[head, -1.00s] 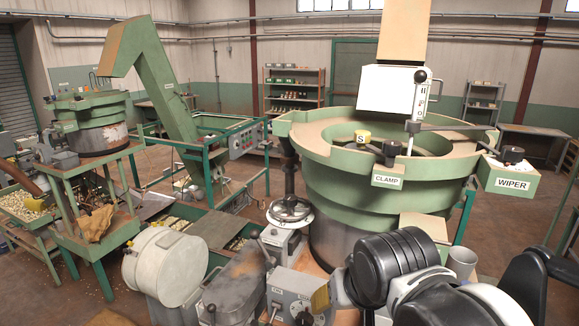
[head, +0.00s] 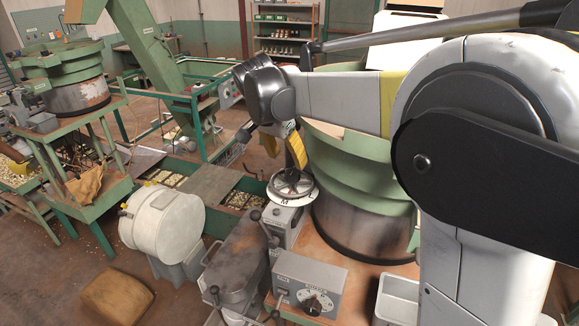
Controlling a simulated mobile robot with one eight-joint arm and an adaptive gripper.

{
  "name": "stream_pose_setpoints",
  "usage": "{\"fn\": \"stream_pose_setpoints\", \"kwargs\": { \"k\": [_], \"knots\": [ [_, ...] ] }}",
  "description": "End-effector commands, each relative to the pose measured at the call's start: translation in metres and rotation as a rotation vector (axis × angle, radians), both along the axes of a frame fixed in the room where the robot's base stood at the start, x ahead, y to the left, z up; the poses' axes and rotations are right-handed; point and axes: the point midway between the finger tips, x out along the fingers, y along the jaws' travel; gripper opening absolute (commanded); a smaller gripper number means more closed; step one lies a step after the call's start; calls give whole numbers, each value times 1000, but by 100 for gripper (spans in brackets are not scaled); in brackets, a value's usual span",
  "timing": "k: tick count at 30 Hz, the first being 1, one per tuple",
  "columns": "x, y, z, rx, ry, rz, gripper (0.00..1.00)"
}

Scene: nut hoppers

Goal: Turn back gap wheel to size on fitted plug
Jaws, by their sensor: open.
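The gap wheel (head: 291,184) is a grey spoked handwheel over a white dial on a grey post. The letters M and L show on the dial's near and right side; no pointer reading can be made out. My gripper (head: 291,140) is open and empty, above and behind the wheel, with a yellow finger hanging just over its far rim. I cannot tell whether it touches the rim. The fitted plug on the large green bowl (head: 345,180) is hidden behind my arm now.
A grey control box (head: 310,285) with a dark knob stands in front of the wheel. A grey lidded housing (head: 238,262) and a white drum (head: 162,218) are to the left. A brown sack (head: 116,298) lies on the floor. A green conveyor (head: 140,55) rises behind.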

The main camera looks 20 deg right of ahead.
Motion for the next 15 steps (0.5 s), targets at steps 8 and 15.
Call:
{"fn": "stream_pose_setpoints", "kwargs": {
  "k": [8,15],
  "knots": [
    [15,-17,-50,0,-2,-1,60],
    [21,-24,-74,1,-1,2,60]
  ]
}}
